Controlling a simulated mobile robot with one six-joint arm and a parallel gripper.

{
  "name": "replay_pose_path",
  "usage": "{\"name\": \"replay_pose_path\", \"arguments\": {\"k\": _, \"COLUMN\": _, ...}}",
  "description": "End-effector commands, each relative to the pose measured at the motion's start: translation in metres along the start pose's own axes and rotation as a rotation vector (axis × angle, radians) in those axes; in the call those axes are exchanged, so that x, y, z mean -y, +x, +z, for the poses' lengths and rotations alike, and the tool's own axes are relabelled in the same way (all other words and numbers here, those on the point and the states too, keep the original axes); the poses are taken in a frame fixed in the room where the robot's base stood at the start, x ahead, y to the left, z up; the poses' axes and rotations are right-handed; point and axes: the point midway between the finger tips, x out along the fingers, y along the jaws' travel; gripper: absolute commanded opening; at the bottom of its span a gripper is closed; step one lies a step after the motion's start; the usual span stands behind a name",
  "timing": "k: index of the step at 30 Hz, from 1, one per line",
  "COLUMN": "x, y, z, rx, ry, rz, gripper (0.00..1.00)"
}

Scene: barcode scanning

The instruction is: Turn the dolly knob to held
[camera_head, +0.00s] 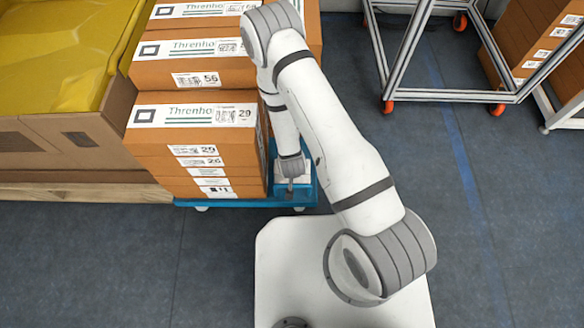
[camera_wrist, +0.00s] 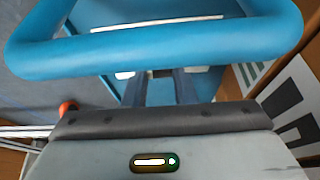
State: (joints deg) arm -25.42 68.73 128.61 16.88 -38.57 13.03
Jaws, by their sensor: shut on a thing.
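The blue dolly (camera_head: 240,202) stands at left of centre in the head view, with orange boxes stacked on it. My gripper (camera_head: 290,188) reaches down to the dolly's right end, close beside the boxes. In the wrist view, my gripper (camera_wrist: 160,95) has its two dark fingers behind the dolly's blue handle bar (camera_wrist: 150,45). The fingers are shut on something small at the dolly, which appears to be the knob. The knob itself is mostly hidden, and its setting cannot be read.
The orange boxes (camera_head: 190,120) rise right beside my gripper. A yellow-covered carton (camera_head: 60,140) is at the left. A metal frame cart (camera_head: 450,95) with orange casters stands at the upper right. The floor (camera_head: 480,220) at the right is clear.

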Motion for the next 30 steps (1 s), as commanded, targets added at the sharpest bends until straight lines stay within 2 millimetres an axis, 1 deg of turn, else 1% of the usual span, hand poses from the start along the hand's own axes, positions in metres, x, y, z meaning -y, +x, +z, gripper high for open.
{"name": "replay_pose_path", "arguments": {"k": 8, "x": 0.000, "y": 0.000, "z": -0.001, "rx": -0.003, "ry": 0.003, "rz": 0.000, "gripper": 0.02}}
{"name": "replay_pose_path", "arguments": {"k": 9, "x": 0.000, "y": 0.000, "z": -0.001, "rx": -0.003, "ry": 0.003, "rz": 0.000, "gripper": 0.27}}
{"name": "replay_pose_path", "arguments": {"k": 16, "x": 0.000, "y": 0.000, "z": -0.001, "rx": -0.002, "ry": 0.001, "rz": 0.000, "gripper": 0.46}}
{"name": "replay_pose_path", "arguments": {"k": 24, "x": 0.000, "y": -0.002, "z": -0.001, "rx": -0.001, "ry": 0.000, "rz": 0.000, "gripper": 0.46}}
{"name": "replay_pose_path", "arguments": {"k": 26, "x": 0.000, "y": -0.007, "z": -0.001, "rx": 0.000, "ry": 0.000, "rz": 0.000, "gripper": 0.46}}
{"name": "replay_pose_path", "arguments": {"k": 30, "x": 0.000, "y": -0.031, "z": -0.002, "rx": -0.001, "ry": -0.001, "rz": -0.001, "gripper": 0.46}}
